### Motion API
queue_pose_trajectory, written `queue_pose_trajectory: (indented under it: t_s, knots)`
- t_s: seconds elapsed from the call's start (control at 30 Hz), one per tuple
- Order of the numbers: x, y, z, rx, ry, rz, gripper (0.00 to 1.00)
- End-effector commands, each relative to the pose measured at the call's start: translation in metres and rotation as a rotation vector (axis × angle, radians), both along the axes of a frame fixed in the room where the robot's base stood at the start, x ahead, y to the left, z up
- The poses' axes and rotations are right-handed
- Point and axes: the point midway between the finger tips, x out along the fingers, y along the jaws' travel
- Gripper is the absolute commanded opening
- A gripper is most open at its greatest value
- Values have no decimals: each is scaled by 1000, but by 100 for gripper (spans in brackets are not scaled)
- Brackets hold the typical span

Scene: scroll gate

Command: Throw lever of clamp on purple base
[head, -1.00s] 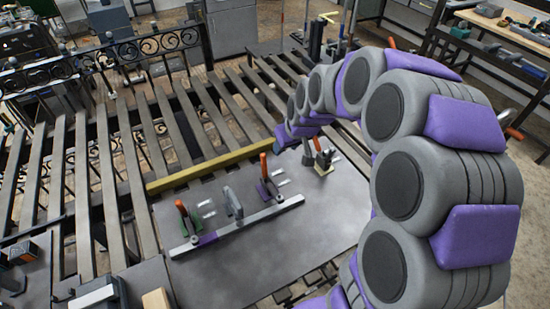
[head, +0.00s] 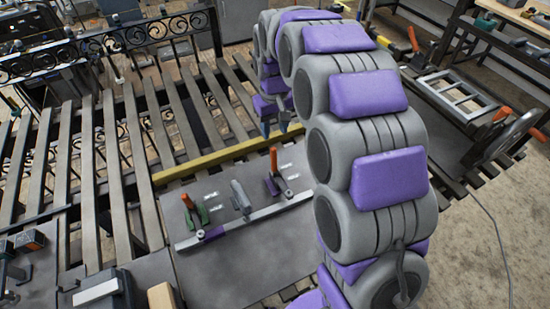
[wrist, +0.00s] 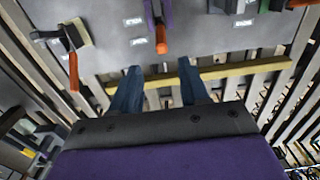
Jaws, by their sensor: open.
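The clamp on the purple base (head: 270,187) stands on the grey plate, with its orange lever (head: 273,160) upright in the head view. In the wrist view its purple base (wrist: 150,14) is cut by the top edge, and its orange lever (wrist: 160,38) points toward my gripper. My gripper (head: 275,130) is open and empty, beyond the clamp and near the yellow bar. In the wrist view my two blue fingers (wrist: 158,68) are apart, with the orange lever tip just ahead, roughly midway between them. I see no contact with the lever.
A green-base clamp (head: 201,214) and a grey clamp (head: 240,197) stand to the left. Another clamp with an orange handle (wrist: 73,72) shows left in the wrist view. A yellow bar (head: 222,153) crosses the plate's far edge.

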Motion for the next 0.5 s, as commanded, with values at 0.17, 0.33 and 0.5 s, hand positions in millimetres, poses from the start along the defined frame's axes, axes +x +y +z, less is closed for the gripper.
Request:
queue_pose_trajectory:
  t_s: [0.17,0.33,0.5]
  knots:
    - [-2,1,-41,-3,7,1,45]
    - [-2,1,-74,-2,6,1,45]
    - [-2,0,-105,-1,5,0,45]
